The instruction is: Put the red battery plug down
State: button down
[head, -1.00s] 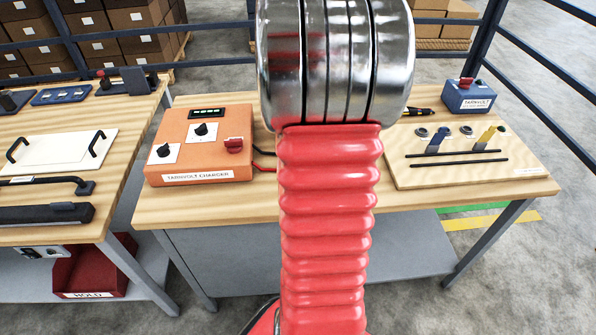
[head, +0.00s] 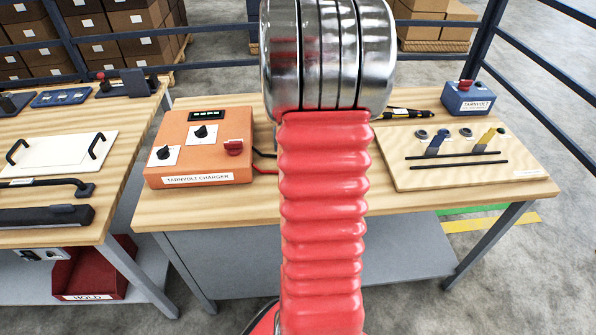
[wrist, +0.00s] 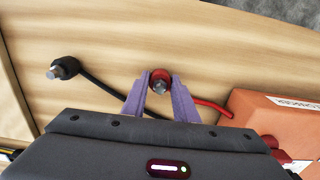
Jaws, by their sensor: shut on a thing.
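In the wrist view, the red battery plug (wrist: 161,75) is held between the two purple fingers of my gripper (wrist: 160,92), one finger on each side. Its metal tip points toward the camera. A red cable runs from near it to the orange charger (wrist: 290,115). I cannot tell whether the plug touches the tabletop below. In the head view my own arm stands in front and hides my gripper and the plug. The orange charger (head: 200,180) shows left of my arm, with a red and a black cable leaving its right side.
A black plug (wrist: 63,68) lies apart on the wooden bench (wrist: 200,40), its black cable running under my gripper. In the head view, a board with slots (head: 455,175) and a blue Tarnvolt box (head: 468,100) are on the bench's right. A red HOLD bin (head: 90,275) sits low left.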

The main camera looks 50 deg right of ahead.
jog(key=c, duration=1.4)
grip_release()
jog(key=shift+r, duration=0.1)
notch_tip(320, 180, up, 12)
